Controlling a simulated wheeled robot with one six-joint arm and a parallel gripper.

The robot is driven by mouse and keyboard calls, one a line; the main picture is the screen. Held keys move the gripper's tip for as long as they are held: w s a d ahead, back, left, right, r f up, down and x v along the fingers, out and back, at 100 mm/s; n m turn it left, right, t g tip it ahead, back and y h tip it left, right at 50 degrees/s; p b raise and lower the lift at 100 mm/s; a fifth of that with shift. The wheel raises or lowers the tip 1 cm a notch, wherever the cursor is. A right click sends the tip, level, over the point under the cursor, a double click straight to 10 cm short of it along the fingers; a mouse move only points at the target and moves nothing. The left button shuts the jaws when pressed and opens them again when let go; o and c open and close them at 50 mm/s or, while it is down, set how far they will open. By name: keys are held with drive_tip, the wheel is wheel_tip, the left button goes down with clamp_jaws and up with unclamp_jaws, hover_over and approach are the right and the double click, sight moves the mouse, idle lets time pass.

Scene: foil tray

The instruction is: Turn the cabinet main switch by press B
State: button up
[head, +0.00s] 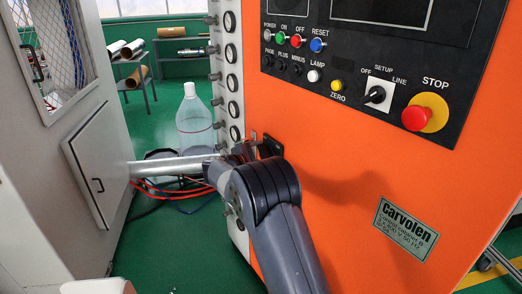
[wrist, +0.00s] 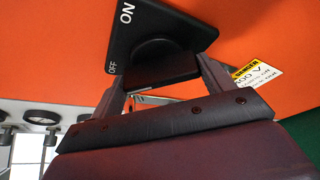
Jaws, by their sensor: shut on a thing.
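The cabinet main switch is a black plate (wrist: 128,42) with ON and OFF in white, on the orange front of press B (head: 350,150). In the head view the plate (head: 270,142) shows near the panel's left edge, partly behind my arm. Its dark knob (wrist: 155,50) stands out from the plate in the wrist view. My gripper (wrist: 163,78) is shut on the knob, one finger at each side. In the head view my gripper (head: 243,152) is mostly hidden by my wrist. I cannot tell which label the knob points to.
Above is a control panel with a red STOP button (head: 417,118) and a small selector switch (head: 377,95). A column of gauges (head: 233,82) runs along the cabinet's left side. A grey cabinet (head: 100,165) stands at left. A clear bottle (head: 194,120) is behind.

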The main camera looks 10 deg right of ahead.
drive_tip(key=shift+n+p, duration=0.4)
drive_tip(key=o, duration=1)
drive_tip(key=b+v, duration=0.1)
drive_tip(key=v, duration=0.9)
drive_tip(key=shift+s+a+r+b, duration=0.15)
drive_tip(key=shift+s+a+b, duration=0.05)
drive_tip(key=shift+a+b, duration=0.15)
